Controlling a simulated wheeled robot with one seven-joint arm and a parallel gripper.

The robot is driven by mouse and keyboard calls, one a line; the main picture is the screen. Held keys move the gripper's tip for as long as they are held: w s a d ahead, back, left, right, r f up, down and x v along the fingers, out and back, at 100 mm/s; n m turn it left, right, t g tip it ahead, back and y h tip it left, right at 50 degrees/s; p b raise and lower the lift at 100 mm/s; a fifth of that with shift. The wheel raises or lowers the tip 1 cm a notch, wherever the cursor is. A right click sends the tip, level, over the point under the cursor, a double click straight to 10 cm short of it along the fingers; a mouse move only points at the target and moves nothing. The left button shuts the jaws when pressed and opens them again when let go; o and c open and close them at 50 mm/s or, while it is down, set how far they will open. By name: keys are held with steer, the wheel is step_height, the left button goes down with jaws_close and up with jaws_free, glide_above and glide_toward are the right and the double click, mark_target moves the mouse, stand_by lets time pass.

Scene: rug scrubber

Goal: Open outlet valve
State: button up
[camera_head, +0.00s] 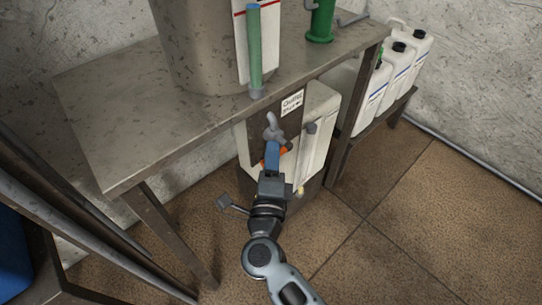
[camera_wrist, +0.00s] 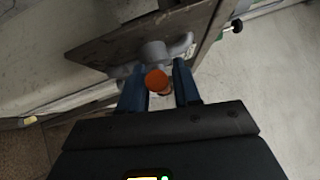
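The outlet valve is a grey fitting (camera_head: 273,128) with a winged shape, mounted on a dark panel under the table's front edge, below a label plate (camera_head: 291,102). In the wrist view the grey valve (camera_wrist: 155,52) lies just beyond my fingertips. An orange round part (camera_wrist: 157,80) shows between my blue fingers; a bit of it also shows beside them in the head view (camera_head: 283,151). My gripper (camera_wrist: 160,72) is open, its fingers apart on either side of the orange part. Whether either finger touches it I cannot tell. My gripper partly hides the valve's lower side.
A metal table (camera_head: 130,110) stands above, with a large steel tank (camera_head: 197,45) and a green sight tube (camera_head: 255,50) on it. A white container (camera_head: 318,115) stands behind the valve. Several white jugs (camera_head: 400,62) stand at right. The floor at right is clear.

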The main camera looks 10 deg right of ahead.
jaws_close()
